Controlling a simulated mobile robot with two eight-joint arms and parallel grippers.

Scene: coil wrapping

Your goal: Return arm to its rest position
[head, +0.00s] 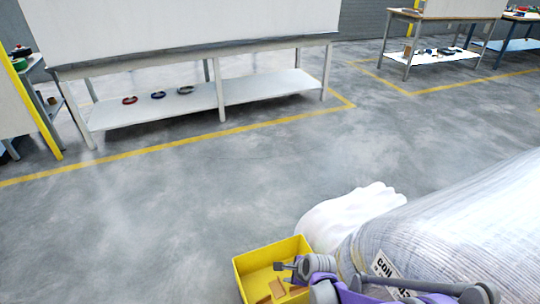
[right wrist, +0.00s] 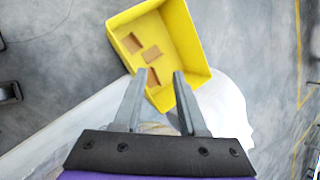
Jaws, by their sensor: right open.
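My right gripper (head: 283,273) is in the head view at the bottom, over the yellow bin (head: 240,279). In the right wrist view its two grey fingers (right wrist: 158,80) are apart with nothing between them. The yellow bin (right wrist: 194,36) lies beyond the fingertips there, with small brown pieces (right wrist: 152,53) on its floor. My purple right arm (head: 345,294) comes in from the lower right. My left gripper is in neither view.
A large wrapped coil (head: 450,235) with a label lies at the right, beside my arm. White bunched material (head: 350,215) sits between it and the bin. A workbench (head: 270,85) with rings on its lower shelf stands at the back. The middle floor is clear.

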